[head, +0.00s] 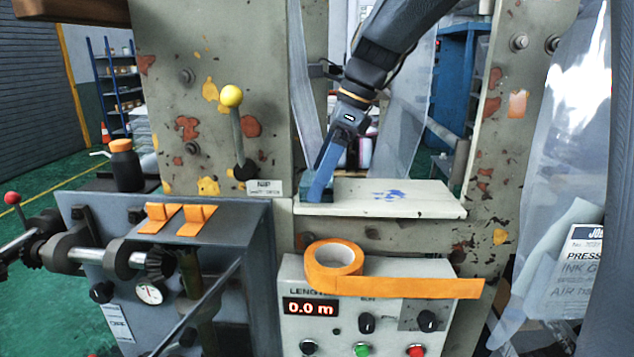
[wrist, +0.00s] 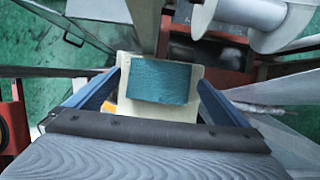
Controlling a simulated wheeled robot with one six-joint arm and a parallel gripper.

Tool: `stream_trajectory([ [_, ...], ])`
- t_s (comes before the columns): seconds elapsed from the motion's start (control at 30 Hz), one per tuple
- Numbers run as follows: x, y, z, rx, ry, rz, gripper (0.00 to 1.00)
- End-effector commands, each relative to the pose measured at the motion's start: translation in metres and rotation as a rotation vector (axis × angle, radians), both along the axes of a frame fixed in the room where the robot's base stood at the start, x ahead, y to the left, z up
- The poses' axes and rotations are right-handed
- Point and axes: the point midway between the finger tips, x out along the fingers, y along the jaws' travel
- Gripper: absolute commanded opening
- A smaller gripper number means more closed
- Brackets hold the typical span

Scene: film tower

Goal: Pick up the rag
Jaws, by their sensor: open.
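The rag is a folded teal cloth (wrist: 159,82) lying on the end of a cream shelf. In the head view the rag (head: 328,190) shows at the left end of the shelf (head: 430,203), partly hidden by a blue finger. My gripper (head: 319,186) reaches down over it from above. In the wrist view my gripper (wrist: 159,88) is open, with one blue finger on each side of the rag. Small gaps seem to show between fingers and cloth. I cannot tell how far the fingertips are above the shelf.
A yellow-knobbed lever (head: 232,97) stands left of the shelf. An orange tape roll (head: 333,262) sits on the control box (head: 345,325) below. A dark jar (head: 125,165) stands at far left. Clear film (head: 570,130) hangs at right. Blue marks (head: 388,195) stain the otherwise clear shelf.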

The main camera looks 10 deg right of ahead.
Motion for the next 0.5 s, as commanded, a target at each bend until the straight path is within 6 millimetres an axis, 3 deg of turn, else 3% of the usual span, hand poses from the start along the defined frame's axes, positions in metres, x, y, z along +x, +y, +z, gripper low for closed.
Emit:
stream_trajectory([
  [0.13,0.0001,-0.0003,0.0,0.0,0.0,0.0,0.98],
  [0.37,0.0001,-0.0006,0.0002,0.0,0.0,0.0,0.59],
  [0.5,0.0001,-0.0006,0.0003,0.0,0.0,0.0,0.56],
])
